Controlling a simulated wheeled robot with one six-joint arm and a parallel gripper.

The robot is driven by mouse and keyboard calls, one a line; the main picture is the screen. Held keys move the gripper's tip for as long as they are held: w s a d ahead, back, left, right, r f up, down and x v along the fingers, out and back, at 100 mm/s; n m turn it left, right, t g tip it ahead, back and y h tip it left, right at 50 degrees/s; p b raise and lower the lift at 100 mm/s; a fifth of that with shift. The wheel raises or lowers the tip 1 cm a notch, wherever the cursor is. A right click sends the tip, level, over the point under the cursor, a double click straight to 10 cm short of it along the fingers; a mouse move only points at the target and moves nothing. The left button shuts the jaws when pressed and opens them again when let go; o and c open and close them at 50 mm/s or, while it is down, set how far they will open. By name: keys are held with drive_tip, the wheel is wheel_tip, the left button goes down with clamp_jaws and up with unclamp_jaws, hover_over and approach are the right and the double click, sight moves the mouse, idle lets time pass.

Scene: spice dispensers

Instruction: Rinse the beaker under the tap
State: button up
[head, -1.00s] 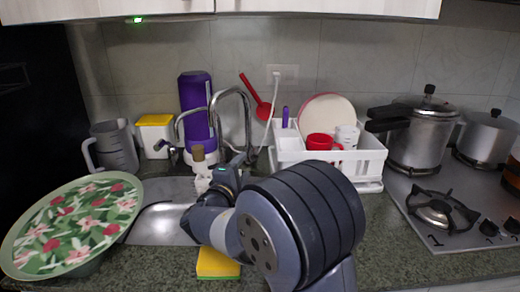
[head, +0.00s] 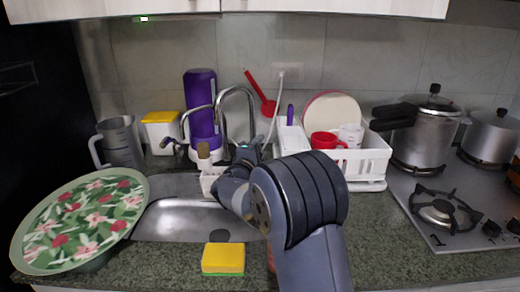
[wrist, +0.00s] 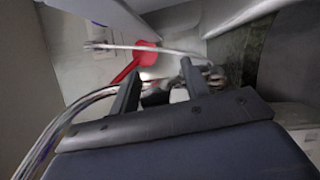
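A grey, translucent beaker with a handle (head: 120,143) stands upright on the counter at the left, behind the flowered plate. The chrome tap (head: 251,105) arches up behind the sink, left of the dish rack. My gripper (head: 246,152) is near the tap's base, partly hidden by my arm, well to the right of the beaker. In the wrist view my gripper (wrist: 160,70) has its two fingers apart, with nothing clearly held between them. The beaker cannot be made out in the wrist view.
The sink (head: 180,222) is partly covered by a large flowered plate (head: 80,220). A yellow sponge (head: 223,258) lies at the front edge. A white dish rack (head: 365,160) holds a red mug (head: 325,140). A pressure cooker (head: 425,130) stands on the stove at right.

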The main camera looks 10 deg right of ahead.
clamp_jaws()
idle(0.3)
drive_tip(key=shift+r+g+p, duration=0.3)
drive_tip(key=shift+w, duration=0.1)
drive_tip(key=shift+y, duration=0.3)
drive_tip(key=shift+o, duration=0.5)
unclamp_jaws()
drive_tip(key=b+v, duration=0.1)
drive_tip(key=v, duration=1)
drive_tip(key=shift+w, duration=0.2)
